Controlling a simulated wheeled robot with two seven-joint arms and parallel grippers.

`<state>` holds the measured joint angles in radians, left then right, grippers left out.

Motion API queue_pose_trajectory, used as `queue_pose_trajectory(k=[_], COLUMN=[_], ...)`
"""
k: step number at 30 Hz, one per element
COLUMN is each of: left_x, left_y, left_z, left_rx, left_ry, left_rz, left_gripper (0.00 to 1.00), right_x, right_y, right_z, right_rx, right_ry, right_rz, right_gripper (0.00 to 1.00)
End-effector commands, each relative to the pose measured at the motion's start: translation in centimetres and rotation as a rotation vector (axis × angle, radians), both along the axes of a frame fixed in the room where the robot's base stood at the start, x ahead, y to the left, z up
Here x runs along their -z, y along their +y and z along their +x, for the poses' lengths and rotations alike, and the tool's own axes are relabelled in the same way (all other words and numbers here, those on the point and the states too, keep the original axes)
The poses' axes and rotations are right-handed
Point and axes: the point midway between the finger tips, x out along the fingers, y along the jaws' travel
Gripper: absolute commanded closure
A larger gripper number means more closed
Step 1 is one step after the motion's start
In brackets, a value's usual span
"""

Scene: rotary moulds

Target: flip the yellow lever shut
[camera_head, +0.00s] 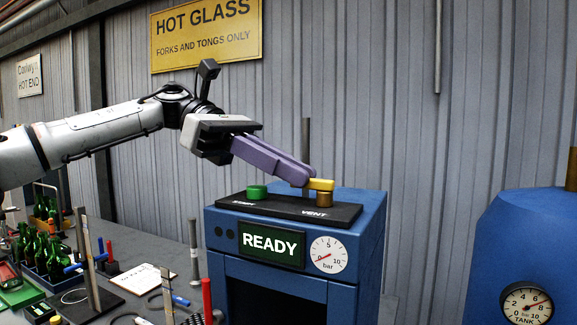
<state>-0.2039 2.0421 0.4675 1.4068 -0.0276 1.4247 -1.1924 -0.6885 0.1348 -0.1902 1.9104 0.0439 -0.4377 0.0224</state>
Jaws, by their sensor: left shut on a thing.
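The yellow lever (320,184) sits on top of a brass post (324,199) above the VENT label, on the black panel (288,208) on top of the blue machine (372,213). It looks roughly level. My left gripper (307,180) comes in from the left with long purple fingers sloping down to the right. The fingers are shut on the left end of the lever and hide that end. My right gripper is not in view.
A green button (257,192) stands left of the lever on the same panel, below my fingers. A READY display (263,244) and a gauge (328,254) are on the machine's front. A blue tank (525,240) stands right. Green bottles (40,250) and tools crowd the bench left.

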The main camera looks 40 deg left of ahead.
Motion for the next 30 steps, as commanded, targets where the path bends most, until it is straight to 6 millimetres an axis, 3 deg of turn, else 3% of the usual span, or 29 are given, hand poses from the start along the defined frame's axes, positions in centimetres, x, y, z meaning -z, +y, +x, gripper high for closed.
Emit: queue_pose_trajectory(k=[13, 14, 17, 26, 30], left_x=[0.0, 0.0, 0.0, -0.1, -0.5], left_y=[0.0, 0.0, 0.0, 0.1, 1.3], left_z=[0.1, 0.1, 0.1, 0.0, -0.1], left_rx=[0.011, 0.011, 0.010, 0.009, 0.007], left_ry=[-0.002, -0.002, -0.001, -0.001, -0.002], left_rz=[0.000, 0.000, 0.000, 0.000, -0.001], left_gripper=[1.00, 0.87, 0.72, 0.72, 0.72], right_x=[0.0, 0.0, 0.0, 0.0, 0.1], right_y=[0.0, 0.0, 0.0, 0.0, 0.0], right_z=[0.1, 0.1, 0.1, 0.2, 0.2], right_rx=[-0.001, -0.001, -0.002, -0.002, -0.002], right_ry=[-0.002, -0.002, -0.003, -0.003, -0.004], right_rz=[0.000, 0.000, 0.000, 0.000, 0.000], right_gripper=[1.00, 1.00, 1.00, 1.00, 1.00])
